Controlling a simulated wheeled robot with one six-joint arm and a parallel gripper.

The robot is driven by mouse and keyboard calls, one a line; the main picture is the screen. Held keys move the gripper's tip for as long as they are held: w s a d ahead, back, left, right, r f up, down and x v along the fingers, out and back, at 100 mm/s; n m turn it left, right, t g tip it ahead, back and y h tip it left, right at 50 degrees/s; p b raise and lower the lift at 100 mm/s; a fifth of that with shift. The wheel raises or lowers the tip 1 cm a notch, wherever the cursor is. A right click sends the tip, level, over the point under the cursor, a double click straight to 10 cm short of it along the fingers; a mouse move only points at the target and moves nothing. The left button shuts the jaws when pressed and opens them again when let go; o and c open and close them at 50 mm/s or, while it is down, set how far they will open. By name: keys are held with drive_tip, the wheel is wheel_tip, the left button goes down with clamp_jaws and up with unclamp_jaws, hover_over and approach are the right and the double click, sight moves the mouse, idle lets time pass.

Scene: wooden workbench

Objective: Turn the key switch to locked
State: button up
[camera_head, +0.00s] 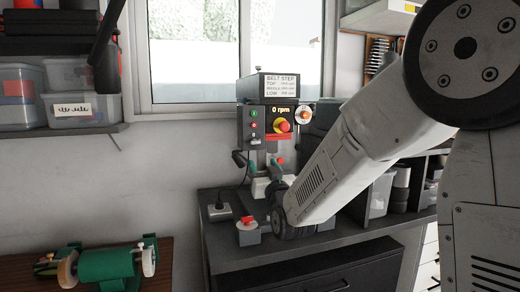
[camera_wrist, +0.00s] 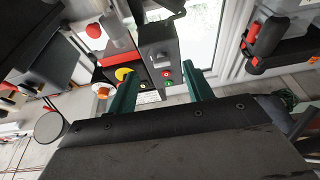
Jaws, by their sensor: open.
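A drill-press-like machine (camera_head: 268,90) stands on the bench and carries a "0 rpm" display. A round white plate with an orange piece (camera_head: 303,114), which looks like the key switch, sits at the right of its front. It also shows in the wrist view (camera_wrist: 103,91), left of the fingers; its exact turn is too small to read. A red stop button on a yellow disc (camera_head: 283,126) is beside it. My gripper (camera_wrist: 160,90) is open, its two green fingers apart and empty, pointing towards the machine's button box (camera_wrist: 160,55).
A red-topped grey box (camera_head: 247,230) and a power socket (camera_head: 217,211) sit on the dark cabinet top. A green bench grinder (camera_head: 108,262) stands at lower left. Shelves with plastic bins (camera_head: 75,107) are at left. A window is behind the machine.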

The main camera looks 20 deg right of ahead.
sight(258, 147)
drive_tip(key=shift+t, duration=0.3)
drive_tip(key=x, duration=0.2)
drive_tip(key=r+x, duration=0.1)
drive_tip(key=x, duration=0.5)
drive_tip(key=shift+s+r, duration=0.15)
drive_tip(key=shift+s, duration=0.15)
